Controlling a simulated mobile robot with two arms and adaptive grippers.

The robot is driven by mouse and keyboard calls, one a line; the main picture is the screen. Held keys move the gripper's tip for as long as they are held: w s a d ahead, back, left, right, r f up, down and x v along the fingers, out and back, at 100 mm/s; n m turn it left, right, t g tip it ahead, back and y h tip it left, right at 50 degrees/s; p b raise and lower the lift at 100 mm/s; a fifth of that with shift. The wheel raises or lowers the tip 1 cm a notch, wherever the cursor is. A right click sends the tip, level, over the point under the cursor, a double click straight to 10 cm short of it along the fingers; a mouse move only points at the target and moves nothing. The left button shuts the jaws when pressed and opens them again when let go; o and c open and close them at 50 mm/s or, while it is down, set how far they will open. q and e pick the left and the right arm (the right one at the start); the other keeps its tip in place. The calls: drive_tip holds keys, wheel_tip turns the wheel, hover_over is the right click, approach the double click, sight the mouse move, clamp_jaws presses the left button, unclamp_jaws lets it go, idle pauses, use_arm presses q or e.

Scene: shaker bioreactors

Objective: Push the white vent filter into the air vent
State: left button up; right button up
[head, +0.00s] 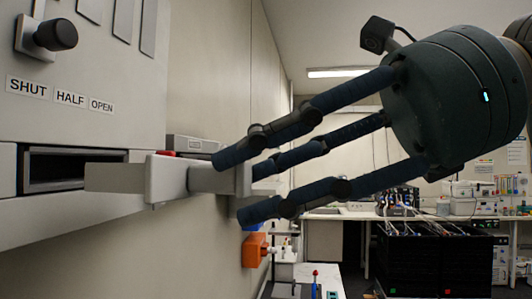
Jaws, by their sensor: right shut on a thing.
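The white vent filter (168,180) is a pale block with a wider plate in its middle and a grip at its right end. My right gripper (238,187) comes in from the right, its dark fingers shut on that grip. The air vent (70,168) is a dark rectangular slot with a grey frame in the wall panel at the left. The filter points left at the vent, and its left end overlaps the slot's lower right part in the picture. I cannot tell whether its tip is inside the slot or in front of it. My left gripper is not in view.
Above the vent is a lever with a dark knob (56,34) and the labels SHUT, HALF (70,97) and OPEN. A grey box (190,143) sits on the wall behind the filter. Benches with equipment (400,198) stand in the right background.

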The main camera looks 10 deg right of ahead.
sight(208, 166)
drive_tip(key=shift+s+a+r, duration=0.1)
drive_tip(key=shift+s+r, duration=0.3)
drive_tip(key=shift+r, duration=0.05)
drive_tip(key=shift+w+a, duration=0.4)
drive_tip(key=shift+a, duration=0.25)
drive_tip(key=shift+w+a, duration=0.2)
drive_tip(key=shift+a, duration=1.05)
drive_tip(key=shift+w, duration=0.15)
drive_tip(key=shift+d, duration=0.1)
drive_tip(key=shift+n, duration=0.3)
drive_tip(key=shift+f, duration=0.1)
